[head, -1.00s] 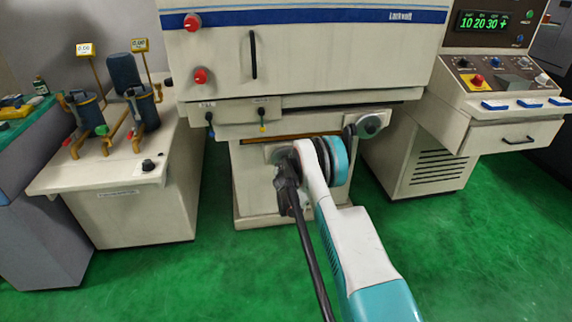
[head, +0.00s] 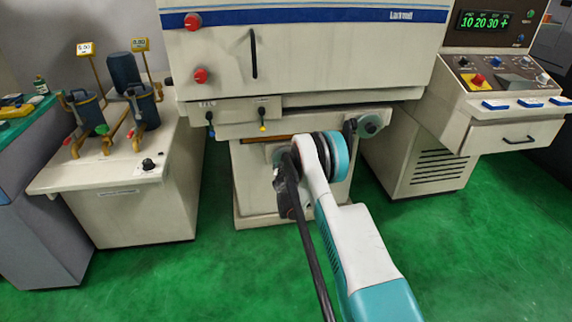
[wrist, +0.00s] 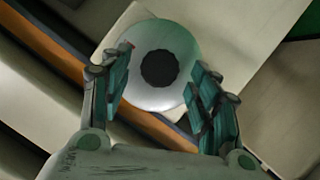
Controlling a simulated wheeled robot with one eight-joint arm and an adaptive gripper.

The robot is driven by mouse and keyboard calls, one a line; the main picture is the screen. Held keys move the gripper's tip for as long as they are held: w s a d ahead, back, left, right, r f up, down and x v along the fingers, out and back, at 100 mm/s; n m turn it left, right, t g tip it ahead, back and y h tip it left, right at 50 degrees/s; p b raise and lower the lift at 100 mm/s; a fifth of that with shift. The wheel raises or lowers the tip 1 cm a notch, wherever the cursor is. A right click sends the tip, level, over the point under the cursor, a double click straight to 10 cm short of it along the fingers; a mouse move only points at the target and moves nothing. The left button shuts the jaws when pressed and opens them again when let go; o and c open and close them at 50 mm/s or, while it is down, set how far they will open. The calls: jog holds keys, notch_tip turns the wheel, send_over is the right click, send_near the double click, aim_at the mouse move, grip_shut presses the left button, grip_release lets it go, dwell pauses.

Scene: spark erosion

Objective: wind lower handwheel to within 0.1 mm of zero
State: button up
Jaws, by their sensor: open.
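The lower handwheel is a pale metal disc with a dark round hub, and it fills the middle of the wrist view (wrist: 185,47). In the head view only a sliver of it (head: 277,154) shows on the front of the machine, behind my arm. My gripper (wrist: 161,80) is open, its two teal-padded fingers on either side of the disc. The left finger overlaps the disc's left edge in the picture and the right finger lies by its right edge. I cannot tell whether either finger touches the rim. In the head view my arm hides the fingers.
A second handwheel (head: 370,125) sits higher and to the right on the machine (head: 300,60). The control console (head: 500,100) with a green readout stands at the right. A bench with pumps and gauges (head: 120,200) stands at the left. The green floor in front is free.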

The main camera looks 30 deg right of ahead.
jog(key=v, duration=1)
jog(key=shift+s, duration=0.2)
jog(key=s+a+r+g+y, duration=0.1)
jog(key=s+a+r, duration=0.3)
jog(key=r, duration=0.5)
jog(key=s+a+r+g+y, duration=0.1)
jog(key=s+a+r, duration=0.2)
jog(key=s+r, duration=0.5)
jog(key=s+a+r+y, duration=0.1)
jog(key=s+a+r, duration=0.2)
jog(key=r, duration=0.8)
jog(key=s+a+g+y, duration=0.1)
jog(key=s+a, duration=0.2)
jog(key=s, duration=0.7)
jog(key=s+a+r+g+y, duration=0.1)
jog(key=s+a, duration=0.3)
jog(key=s, duration=0.7)
jog(key=s+a+g+y, duration=0.1)
jog(key=s+a, duration=0.3)
jog(key=s, duration=0.6)
jog(key=shift+s+a+r, duration=0.25)
jog(key=shift+s, duration=0.15)
